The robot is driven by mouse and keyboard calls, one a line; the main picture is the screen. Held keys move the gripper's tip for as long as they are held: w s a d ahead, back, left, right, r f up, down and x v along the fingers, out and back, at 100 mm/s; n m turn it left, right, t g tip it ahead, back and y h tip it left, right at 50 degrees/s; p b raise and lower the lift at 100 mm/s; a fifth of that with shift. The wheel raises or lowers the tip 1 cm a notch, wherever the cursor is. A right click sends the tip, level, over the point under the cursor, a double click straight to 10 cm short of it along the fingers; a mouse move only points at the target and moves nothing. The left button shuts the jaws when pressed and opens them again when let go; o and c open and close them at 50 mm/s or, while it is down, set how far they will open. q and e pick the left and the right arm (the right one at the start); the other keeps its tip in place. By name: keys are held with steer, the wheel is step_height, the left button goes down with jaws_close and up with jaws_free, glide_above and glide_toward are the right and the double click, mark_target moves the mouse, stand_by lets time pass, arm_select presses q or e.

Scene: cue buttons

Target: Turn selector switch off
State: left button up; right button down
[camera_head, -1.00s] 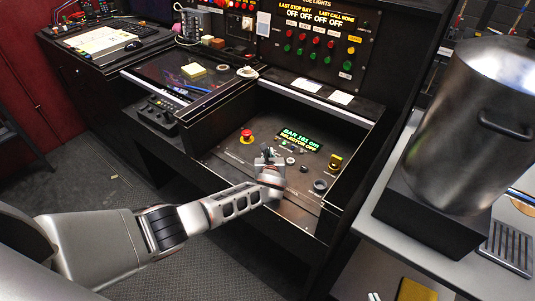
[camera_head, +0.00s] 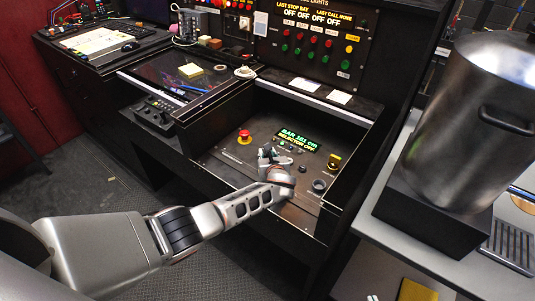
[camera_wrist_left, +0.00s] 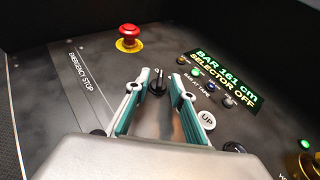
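The selector switch (camera_wrist_left: 158,82) is a small black knob on the dark console panel, seen in the left wrist view with its grip bar pointing roughly up the picture. The lit display (camera_wrist_left: 222,80) reads "BAR 161 cm" and "SELECTOR OFF"; it also shows in the head view (camera_head: 298,141). My left gripper (camera_wrist_left: 156,84) is open, with one teal-edged finger on each side of the knob and gaps visible. Whether a fingertip touches the knob I cannot tell. In the head view my left gripper (camera_head: 267,155) hides the switch. My right gripper is out of view.
A red emergency stop button (camera_wrist_left: 130,35) stands left of the switch. A white UP button (camera_wrist_left: 207,121) and several small buttons are to its right. A yellow-topped knob (camera_head: 334,161) sits farther right. Raised black walls (camera_head: 340,205) border the panel.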

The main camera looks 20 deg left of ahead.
arm_select(q)
steer(key=shift+v, duration=6)
steer(key=shift+s+f, duration=0.1)
steer(key=s+f+n, duration=0.1)
steer(key=s, duration=0.1)
steer(key=s+a+f+n+g, duration=0.1)
steer(key=s+n, duration=0.1)
steer(key=s+a+f+n, duration=0.1)
steer(key=s, duration=0.1)
steer(key=shift+a+n, duration=0.25)
steer(key=shift+n, duration=0.05)
steer(key=s+a+r+n+g, duration=0.1)
steer(key=s+a+r+n, duration=0.1)
steer(key=s+a+n, duration=0.55)
steer(key=s+a+r+n+g+h, duration=0.15)
steer(key=s+a+n, duration=0.3)
steer(key=s, duration=0.65)
steer(key=s+a+r+n+g, duration=0.1)
steer(key=s+a+r+n, duration=0.1)
steer(key=s+a+n, duration=0.45)
steer(key=d+f+n+t+h, duration=0.3)
steer(key=d+f+h, duration=0.4)
steer(key=d+f, duration=0.7)
steer(key=shift+d, duration=1.95)
